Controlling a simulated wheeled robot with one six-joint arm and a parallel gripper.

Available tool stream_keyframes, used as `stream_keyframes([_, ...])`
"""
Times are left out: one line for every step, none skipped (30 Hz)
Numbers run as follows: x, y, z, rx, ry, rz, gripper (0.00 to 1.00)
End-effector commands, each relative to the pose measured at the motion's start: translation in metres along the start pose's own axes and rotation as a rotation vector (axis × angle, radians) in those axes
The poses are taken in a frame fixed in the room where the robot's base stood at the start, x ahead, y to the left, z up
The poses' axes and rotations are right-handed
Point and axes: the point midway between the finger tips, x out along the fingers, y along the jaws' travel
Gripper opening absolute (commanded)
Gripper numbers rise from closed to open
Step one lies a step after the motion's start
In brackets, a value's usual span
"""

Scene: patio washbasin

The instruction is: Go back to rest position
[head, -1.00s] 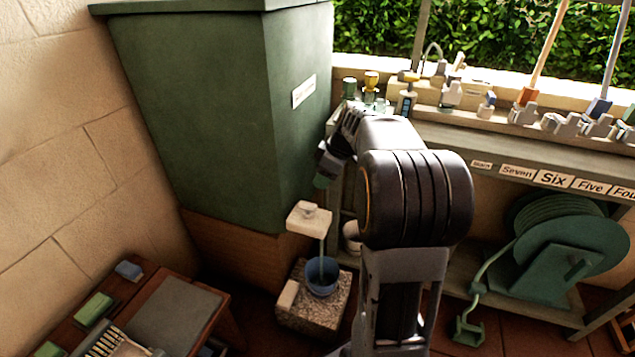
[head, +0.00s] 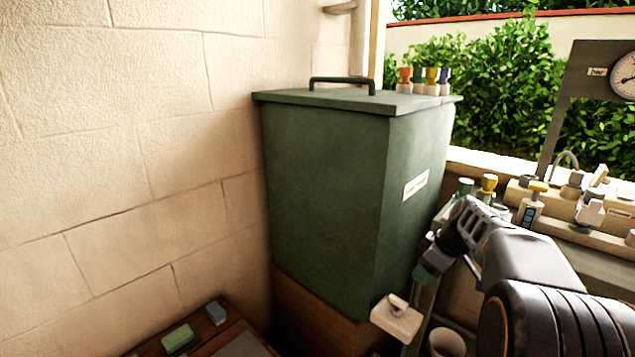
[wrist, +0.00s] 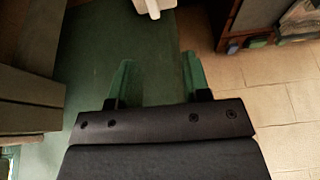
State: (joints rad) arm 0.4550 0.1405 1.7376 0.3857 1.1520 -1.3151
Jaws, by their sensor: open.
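My gripper (head: 424,268) hangs beside the right side of the green tank (head: 325,190), above a cream block (head: 397,318), in the head view. In the wrist view my gripper (wrist: 158,80) shows two green fingers standing apart with nothing between them. The green surface of the tank (wrist: 90,60) lies behind them. My arm is bent, with its dark joint at the lower right of the head view. Whether the fingers touch the tank cannot be told.
A shelf with fittings (head: 590,208) and a gauge (head: 626,76) stands at the right. Several coloured knobs (head: 425,82) sit on the tank lid. A green block (head: 178,339) lies on a low table at lower left. A stone wall (head: 120,150) closes the left side.

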Motion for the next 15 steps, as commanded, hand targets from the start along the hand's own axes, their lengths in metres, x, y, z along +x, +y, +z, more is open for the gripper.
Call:
stream_keyframes([-0.025,-0.011,-0.012,0.018,-0.009,0.006,0.44])
stream_keyframes([-0.035,-0.018,-0.017,0.036,-0.015,0.010,0.44])
stream_keyframes([-0.050,-0.029,-0.024,0.064,-0.025,0.017,0.44])
stream_keyframes([-0.061,-0.038,-0.029,0.088,-0.034,0.023,0.44])
stream_keyframes([-0.073,-0.048,-0.035,0.115,-0.043,0.029,0.44])
stream_keyframes([-0.089,-0.061,-0.041,0.150,-0.054,0.040,0.44])
stream_keyframes([-0.100,-0.071,-0.045,0.179,-0.061,0.049,0.44])
stream_keyframes([-0.111,-0.082,-0.049,0.205,-0.069,0.058,0.44])
stream_keyframes([-0.125,-0.095,-0.053,0.242,-0.077,0.071,0.44])
stream_keyframes([-0.136,-0.104,-0.056,0.269,-0.082,0.081,0.44])
stream_keyframes([-0.146,-0.114,-0.058,0.296,-0.086,0.091,0.44])
stream_keyframes([-0.159,-0.126,-0.061,0.331,-0.090,0.105,0.44])
stream_keyframes([-0.169,-0.135,-0.062,0.357,-0.093,0.116,0.44])
stream_keyframes([-0.178,-0.143,-0.064,0.381,-0.095,0.126,0.44])
stream_keyframes([-0.190,-0.153,-0.065,0.413,-0.095,0.142,0.44])
